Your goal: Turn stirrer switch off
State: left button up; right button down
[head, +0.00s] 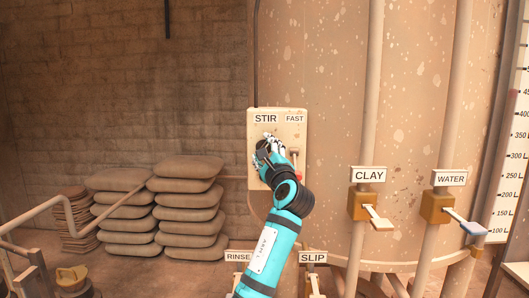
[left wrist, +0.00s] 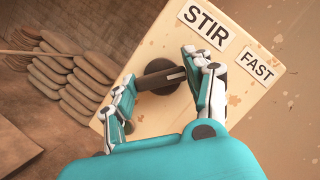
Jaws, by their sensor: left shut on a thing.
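The stirrer panel (head: 257,115) is a cream plate on the large tank, with a STIR label (head: 265,118) and a FAST label (head: 295,118). In the left wrist view, the stirrer switch (left wrist: 160,78) is a dark rotary knob with a bar handle below the STIR label. My left gripper (left wrist: 160,85) has its fingers on both sides of the handle and is shut on it. In the head view my left gripper (head: 267,142) covers most of the switch. A lever with a red part (head: 297,176) shows under FAST. My right gripper is not in view.
CLAY valve lever (head: 378,220) and WATER valve lever (head: 470,226) stick out at the right. RINSE (head: 238,257) and SLIP (head: 313,258) labels are low, near my arm. Stacked sacks (head: 185,195) and a railing (head: 40,212) stand at the left.

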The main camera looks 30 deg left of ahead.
pick_arm(q)
jog(key=n+g+p, duration=0.1)
jog(key=n, duration=0.3)
jog(key=n+g+h+p, duration=0.1)
jog(key=n, duration=0.2)
jog(key=shift+n+g, duration=0.4)
jog(key=shift+h, duration=0.3)
jog(key=o, duration=1.2)
jog(key=shift+d+r, duration=0.1)
jog(key=v, duration=1.2)
